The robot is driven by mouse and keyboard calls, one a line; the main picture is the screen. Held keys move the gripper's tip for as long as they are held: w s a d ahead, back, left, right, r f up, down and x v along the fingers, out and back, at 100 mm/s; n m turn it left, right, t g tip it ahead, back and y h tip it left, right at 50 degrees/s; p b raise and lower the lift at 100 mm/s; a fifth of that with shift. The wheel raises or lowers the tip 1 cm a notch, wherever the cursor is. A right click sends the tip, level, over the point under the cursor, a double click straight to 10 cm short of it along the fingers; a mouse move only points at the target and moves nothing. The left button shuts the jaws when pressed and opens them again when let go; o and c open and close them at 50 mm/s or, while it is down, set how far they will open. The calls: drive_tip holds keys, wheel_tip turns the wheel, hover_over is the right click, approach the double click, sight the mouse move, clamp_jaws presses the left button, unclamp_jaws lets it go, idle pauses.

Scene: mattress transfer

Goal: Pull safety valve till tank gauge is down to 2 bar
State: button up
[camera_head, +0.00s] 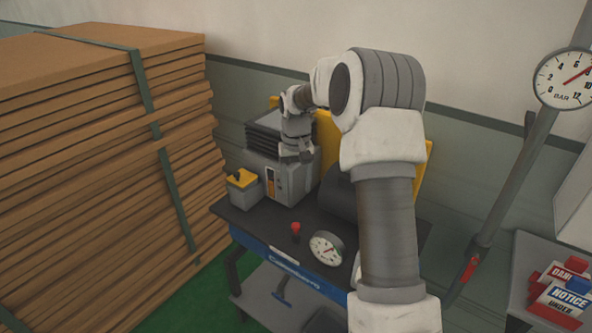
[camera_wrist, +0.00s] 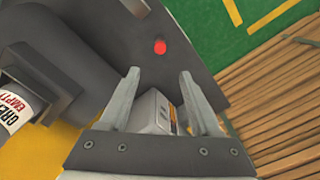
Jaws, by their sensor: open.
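A small red knob (camera_head: 296,228), likely the safety valve, stands upright on the dark top of a blue-edged cart. It also shows in the wrist view (camera_wrist: 159,47), just beyond my fingertips. A round white gauge (camera_head: 326,248) with a red needle sits right of the knob, in front of the dark tank (camera_head: 342,196); its numbers are too small to read. My gripper (camera_head: 297,155) is over the grey machine, behind and above the knob. In the wrist view my gripper (camera_wrist: 158,75) is open, its two fingers apart and not touching the knob.
A grey machine (camera_head: 290,180) and a yellow-topped box (camera_head: 242,180) stand on the cart. A tall strapped cardboard stack (camera_head: 100,170) is close on the left. A larger BAR gauge (camera_head: 565,80) on a pipe and a side table with signs (camera_head: 560,295) are at right.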

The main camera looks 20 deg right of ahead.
wheel_tip(320, 180, up, 5)
drive_tip(key=shift+r, duration=0.1)
idle(0.6)
